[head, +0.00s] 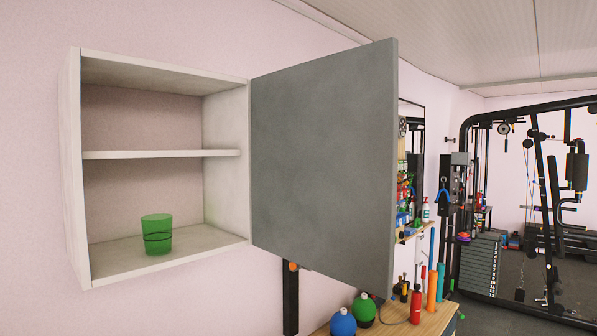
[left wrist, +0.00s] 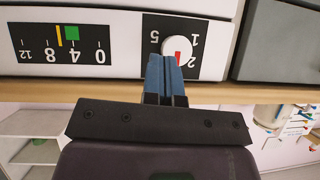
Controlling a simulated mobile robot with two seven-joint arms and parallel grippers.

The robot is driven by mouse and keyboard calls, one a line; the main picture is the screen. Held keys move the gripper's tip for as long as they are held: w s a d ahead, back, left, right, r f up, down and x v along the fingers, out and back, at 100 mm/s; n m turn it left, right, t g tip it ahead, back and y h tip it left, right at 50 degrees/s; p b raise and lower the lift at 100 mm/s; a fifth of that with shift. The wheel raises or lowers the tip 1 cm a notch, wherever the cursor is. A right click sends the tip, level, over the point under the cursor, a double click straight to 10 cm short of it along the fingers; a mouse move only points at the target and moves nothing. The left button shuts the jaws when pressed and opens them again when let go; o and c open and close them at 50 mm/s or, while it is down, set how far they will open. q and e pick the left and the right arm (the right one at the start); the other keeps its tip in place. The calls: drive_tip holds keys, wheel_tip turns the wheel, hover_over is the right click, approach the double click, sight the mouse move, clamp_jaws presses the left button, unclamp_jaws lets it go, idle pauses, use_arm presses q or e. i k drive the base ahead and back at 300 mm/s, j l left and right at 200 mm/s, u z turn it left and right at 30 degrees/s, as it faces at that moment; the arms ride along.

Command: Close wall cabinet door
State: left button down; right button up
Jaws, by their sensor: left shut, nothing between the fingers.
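The wall cabinet (head: 72,180) hangs on the pink wall in the head view. Its grey door (head: 325,150) is hinged on the right side and stands wide open, swung out towards me. A green cup (head: 157,235) stands on the cabinet's bottom board, below one middle shelf (head: 160,154). No gripper shows in the head view. In the left wrist view my left gripper (left wrist: 165,66) is shut and empty. Its blue fingertips are in front of a white knob (left wrist: 183,53) with a red mark; I cannot tell whether they touch it.
The left wrist view shows a white panel with a black scale (left wrist: 60,48) and a wooden edge (left wrist: 30,90). Below the door, a wooden bench (head: 420,322) holds blue and green round objects (head: 343,322) and bottles. Gym equipment (head: 530,200) stands at right.

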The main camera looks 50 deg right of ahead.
sight(323, 129)
drive_tip(key=l+u, duration=0.1)
drive_tip(key=l, duration=1.2)
drive_tip(key=k+l+u, duration=0.15)
drive_tip(key=l, duration=1.15)
drive_tip(key=l+u, duration=0.15)
drive_tip(key=l, duration=0.5)
drive_tip(key=k, duration=0.05)
